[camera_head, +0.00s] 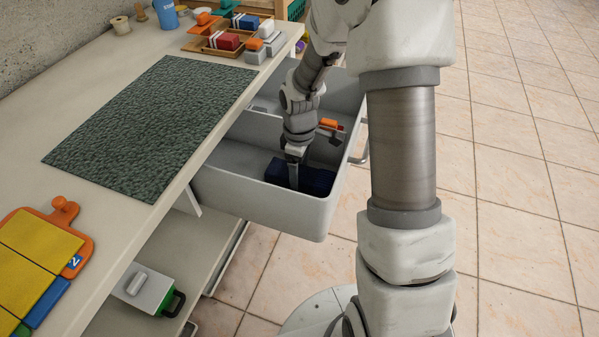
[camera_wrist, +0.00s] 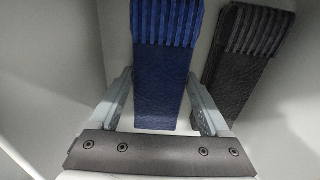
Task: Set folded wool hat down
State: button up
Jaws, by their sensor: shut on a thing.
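A folded blue wool hat (camera_wrist: 163,75) with a ribbed band is between the two fingers of my gripper (camera_wrist: 160,88) in the wrist view. My gripper is shut on it. In the head view my gripper (camera_head: 293,178) points down into the open grey drawer (camera_head: 265,203), in its near compartment. The blue hat (camera_head: 318,180) shows there beside the fingers, low in the compartment. I cannot tell whether it touches the drawer floor. A folded dark grey hat (camera_wrist: 243,62) lies just right of the blue one in the wrist view, with a narrow gap between.
Drawer walls stand close around my gripper, with a divider (camera_head: 255,127) behind it. An orange item (camera_head: 329,124) is near the drawer's far right side. The counter (camera_head: 110,58) at left holds a green mat (camera_head: 150,125), a yellow puzzle board (camera_head: 40,240) and trays of blocks.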

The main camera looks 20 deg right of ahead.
jog(key=shift+f, duration=0.15)
jog(key=o, duration=1.4)
jog(key=s+r+m+t+p, duration=0.1)
jog(key=s+r+m+p, duration=0.2)
jog(key=r, duration=1)
jog(key=s+r+m+t+p, duration=0.15)
jog(key=s+r, duration=0.45)
jog(key=r, duration=0.7)
jog(key=s+r+m+t, duration=0.1)
jog(key=s+m, duration=0.1)
jog(key=s, duration=0.1)
jog(key=s+r+m+t, duration=0.1)
jog(key=s+r+m, duration=0.1)
jog(key=s, duration=0.2)
jog(key=s+a+r+m+t, duration=0.1)
jog(key=s+r+m, duration=0.1)
jog(key=s, duration=0.1)
jog(key=shift+s+a, duration=0.1)
jog(key=shift+s, duration=0.15)
